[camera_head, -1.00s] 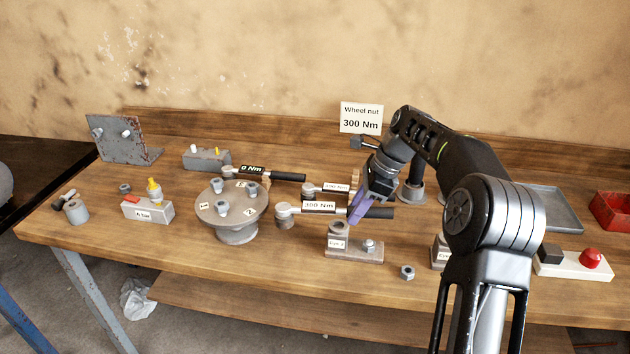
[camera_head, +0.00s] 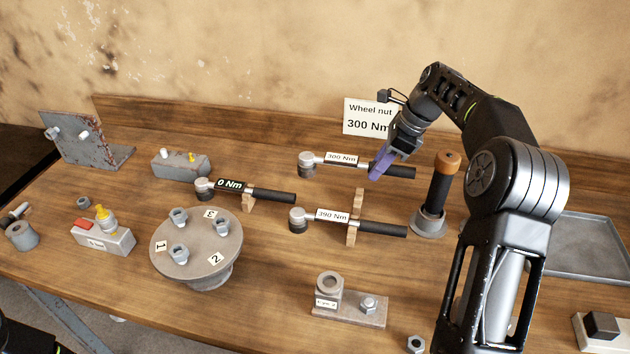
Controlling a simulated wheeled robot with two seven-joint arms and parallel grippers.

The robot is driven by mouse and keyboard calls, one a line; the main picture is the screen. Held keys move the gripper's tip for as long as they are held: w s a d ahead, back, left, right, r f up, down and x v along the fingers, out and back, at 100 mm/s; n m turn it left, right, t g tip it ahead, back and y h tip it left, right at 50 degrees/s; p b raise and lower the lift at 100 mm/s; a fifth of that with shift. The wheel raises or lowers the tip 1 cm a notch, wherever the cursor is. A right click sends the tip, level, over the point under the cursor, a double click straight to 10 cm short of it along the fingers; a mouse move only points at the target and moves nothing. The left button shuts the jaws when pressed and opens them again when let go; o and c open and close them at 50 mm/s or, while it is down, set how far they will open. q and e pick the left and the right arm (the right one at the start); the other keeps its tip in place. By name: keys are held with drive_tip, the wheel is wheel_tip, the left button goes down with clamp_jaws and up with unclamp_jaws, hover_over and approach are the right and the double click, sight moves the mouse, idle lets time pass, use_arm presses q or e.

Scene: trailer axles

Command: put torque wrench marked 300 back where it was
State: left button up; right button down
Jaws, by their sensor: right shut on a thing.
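The torque wrench marked 300 Nm (camera_head: 341,159) is in my right gripper (camera_head: 379,168), whose purple fingers are shut on its black handle. It lies level, with its head to the left, above the back part of the bench. Part of its handle is hidden by the fingers. A wooden rest (camera_head: 358,197) stands just in front of it. I cannot tell whether the 300 wrench touches the rest. My left gripper does not show.
A wrench reading 0 Nm (camera_head: 229,185) lies left of the rest. A round hub with studs (camera_head: 190,244) stands front left. An orange-topped black tool (camera_head: 440,190) stands upright to the right, close to the handles. A "Wheel nut 300 Nm" sign (camera_head: 368,117) is behind.

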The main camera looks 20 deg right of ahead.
drive_tip(key=shift+w+d+r, duration=0.1)
drive_tip(key=shift+w+r, duration=0.15)
drive_tip(key=shift+s, duration=0.1)
drive_tip(key=shift+f+p, duration=0.3)
drive_tip(key=shift+f, duration=2.2)
drive_tip(key=shift+f+p, duration=0.45)
drive_tip(key=shift+f, duration=2.15)
drive_tip(key=c, duration=1.2)
unclamp_jaws()
